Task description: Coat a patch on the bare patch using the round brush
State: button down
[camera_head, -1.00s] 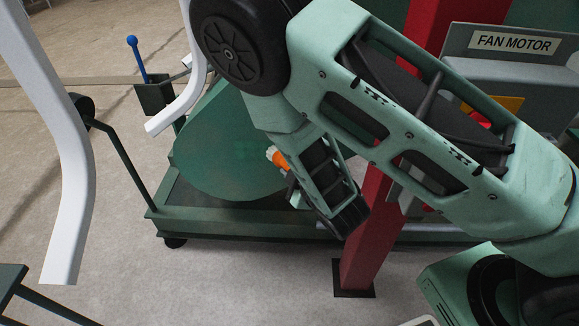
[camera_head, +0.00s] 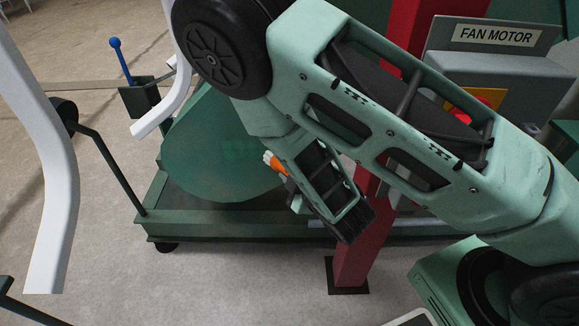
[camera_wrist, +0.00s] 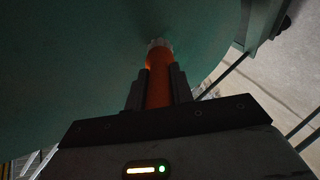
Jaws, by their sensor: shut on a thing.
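My gripper (camera_wrist: 160,78) is shut on the orange handle of the round brush (camera_wrist: 159,93) in the wrist view. The brush's pale bristle tip points at a large green surface (camera_wrist: 75,60); I cannot tell whether it touches. In the head view the brush (camera_head: 276,164) shows as a small orange piece with a pale end, beside the right part of a big round green disc (camera_head: 215,150). My arm hides the disc's right side and most of my gripper. Faint squarish marks (camera_head: 245,147) show on the disc; I cannot tell whether they are the bare patch.
The disc stands on a dark green base frame (camera_head: 210,228). A red post (camera_head: 350,265) rises behind my arm. A grey box with a FAN MOTOR sign (camera_head: 494,35) is at the right. A blue-knobbed lever (camera_head: 120,60) stands at the left. Open floor (camera_head: 200,285) lies in front.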

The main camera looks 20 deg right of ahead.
jog(key=shift+s+a+r+p, duration=0.1)
jog(key=shift+s+a+p, duration=0.15)
jog(key=shift+s+p, duration=0.35)
jog(key=shift+s+a+r+p, duration=0.1)
jog(key=shift+s+a+p, duration=0.1)
jog(key=shift+s+p, duration=0.35)
jog(key=shift+s+a+f+p, duration=0.1)
jog(key=shift+s+a+p, duration=0.1)
jog(key=shift+s, duration=0.25)
jog(key=shift+s+a+f+p, duration=0.1)
jog(key=shift+s+p, duration=0.05)
jog(key=shift+s, duration=0.3)
jog(key=s+p, duration=0.1)
jog(key=s+a, duration=0.1)
jog(key=shift+s+p, duration=0.4)
